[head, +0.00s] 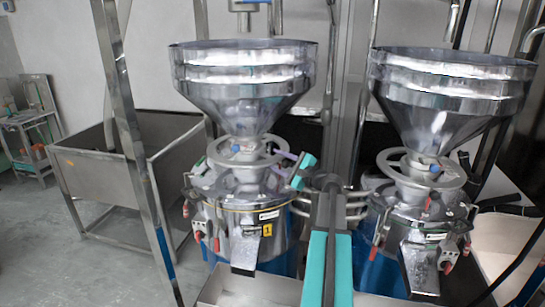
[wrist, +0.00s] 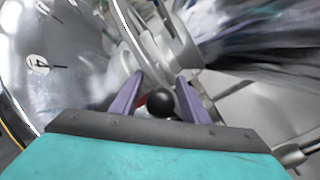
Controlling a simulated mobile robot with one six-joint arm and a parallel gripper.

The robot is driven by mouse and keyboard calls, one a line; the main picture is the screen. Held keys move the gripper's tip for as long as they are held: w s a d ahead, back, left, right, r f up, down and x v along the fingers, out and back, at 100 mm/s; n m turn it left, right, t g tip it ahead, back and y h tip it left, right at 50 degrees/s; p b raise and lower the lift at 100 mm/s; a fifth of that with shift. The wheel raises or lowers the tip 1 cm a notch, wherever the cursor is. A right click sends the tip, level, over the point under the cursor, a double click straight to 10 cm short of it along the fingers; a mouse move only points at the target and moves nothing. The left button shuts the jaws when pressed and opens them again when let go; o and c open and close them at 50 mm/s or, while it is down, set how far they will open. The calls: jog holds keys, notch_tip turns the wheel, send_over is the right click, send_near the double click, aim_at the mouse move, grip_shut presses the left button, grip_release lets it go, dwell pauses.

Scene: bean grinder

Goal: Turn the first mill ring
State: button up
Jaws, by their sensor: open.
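The first mill (head: 243,222), marked with a yellow "1" label, stands left of centre in the head view. Its grey metal ring (head: 222,162) circles the neck under the funnel. In the wrist view part of the ring (wrist: 150,50) curves just beyond the fingertips. My gripper (head: 281,155) comes in from the right at the ring's right side. In the wrist view its two purple fingers (wrist: 159,78) are open. A round black knob (wrist: 160,102) shows between them, apparently ungripped. I cannot tell whether the fingers touch the ring.
A large steel funnel (head: 243,75) sits above the first mill. A second mill (head: 417,225) with its own ring and funnel (head: 452,85) stands at the right. A steel upright (head: 130,130) rises at the left, before a steel tub (head: 95,180). Grey floor (head: 60,250) is free at the far left.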

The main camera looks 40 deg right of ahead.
jog(key=shift+w+p, duration=0.3)
jog(key=shift+w, duration=0.95)
grip_shut()
